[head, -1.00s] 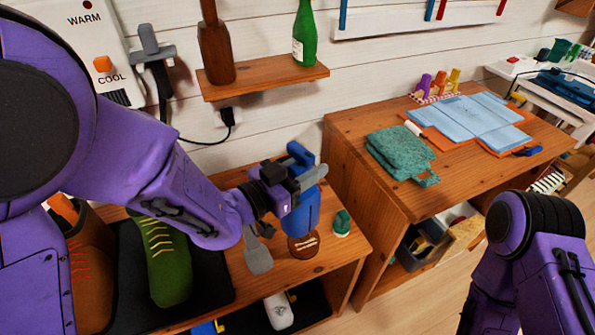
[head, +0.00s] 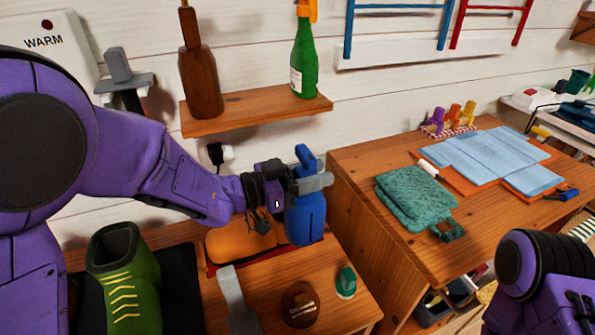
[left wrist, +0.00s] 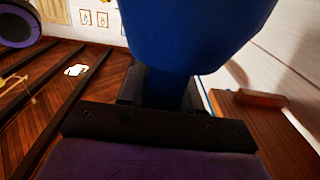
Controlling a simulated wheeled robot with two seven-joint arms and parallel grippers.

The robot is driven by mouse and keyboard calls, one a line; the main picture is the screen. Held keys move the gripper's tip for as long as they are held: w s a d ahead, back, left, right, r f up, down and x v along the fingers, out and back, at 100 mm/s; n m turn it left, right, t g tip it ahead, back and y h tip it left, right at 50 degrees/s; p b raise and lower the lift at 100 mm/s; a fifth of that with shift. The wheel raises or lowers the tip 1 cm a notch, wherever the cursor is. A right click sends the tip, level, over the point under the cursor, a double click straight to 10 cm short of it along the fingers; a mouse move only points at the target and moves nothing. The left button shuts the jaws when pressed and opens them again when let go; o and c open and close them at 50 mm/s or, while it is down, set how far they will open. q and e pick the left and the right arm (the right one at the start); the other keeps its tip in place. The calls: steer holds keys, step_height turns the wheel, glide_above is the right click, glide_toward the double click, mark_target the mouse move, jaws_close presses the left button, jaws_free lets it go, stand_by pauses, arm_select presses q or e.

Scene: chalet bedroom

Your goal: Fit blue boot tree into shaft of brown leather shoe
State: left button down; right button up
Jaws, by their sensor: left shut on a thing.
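My left gripper (head: 300,184) is shut on the blue boot tree (head: 306,220). It holds the tree up in front of the wall, above the back of the low wooden bench. In the left wrist view the blue tree (left wrist: 195,35) fills the top middle, between the dark fingers (left wrist: 160,95). The brown leather shoe does not show now; my left arm covers the area left of the green boot (head: 126,285). My right arm shows at the lower right, but its gripper is out of view.
The low bench (head: 345,310) carries a round brown tin (head: 299,304), a green item (head: 346,282), a grey tool (head: 235,300) and an orange object (head: 237,243). A shelf (head: 255,100) with bottles hangs above. A higher cabinet (head: 390,265) stands to the right.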

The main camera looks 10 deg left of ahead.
arm_select(q)
steer(key=w+a, duration=0.5)
steer(key=w, duration=0.3)
step_height(320, 180, down, 7)
steer(key=shift+a, duration=0.15)
stand_by(0.3)
steer(key=shift+s, duration=0.1)
steer(key=c, duration=0.8)
jaws_free()
steer(key=shift+f, duration=0.15)
